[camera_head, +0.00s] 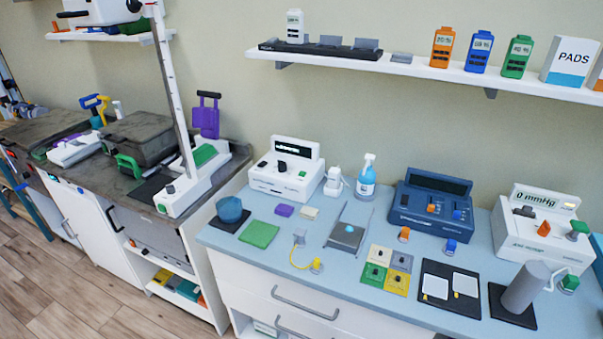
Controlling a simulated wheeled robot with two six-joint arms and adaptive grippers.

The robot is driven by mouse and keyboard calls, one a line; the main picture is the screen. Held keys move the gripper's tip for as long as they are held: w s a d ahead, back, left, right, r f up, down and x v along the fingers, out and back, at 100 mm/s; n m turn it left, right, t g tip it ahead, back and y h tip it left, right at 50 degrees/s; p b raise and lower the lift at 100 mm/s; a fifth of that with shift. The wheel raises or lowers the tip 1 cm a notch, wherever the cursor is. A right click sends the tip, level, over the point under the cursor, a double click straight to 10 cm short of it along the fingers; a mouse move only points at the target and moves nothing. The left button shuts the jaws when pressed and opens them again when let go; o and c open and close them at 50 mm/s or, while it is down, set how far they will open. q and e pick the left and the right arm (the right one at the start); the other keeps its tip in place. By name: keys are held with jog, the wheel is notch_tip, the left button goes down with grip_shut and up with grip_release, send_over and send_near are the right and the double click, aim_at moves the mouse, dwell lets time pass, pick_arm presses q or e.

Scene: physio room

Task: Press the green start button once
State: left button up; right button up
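Several green controls show, and their labels are too small to read, so I cannot tell which is the start button. A white unit (268,182) with a lit display has a small green button (302,173) on its front right and a black knob. A white unit (530,248) reading "0 mmHg" has an orange part and a green part (579,227) at its right. A white base (185,197) with a tall ruled post has a green button (162,208) at its front corner. Neither of my grippers is in view.
A blue unit (430,206) with a dark display stands mid-counter. A spray bottle (367,177), a green pad (259,234), coloured squares (398,283) and a grey cylinder (525,287) share the light-blue counter (320,275). A wall shelf (420,68) hangs above.

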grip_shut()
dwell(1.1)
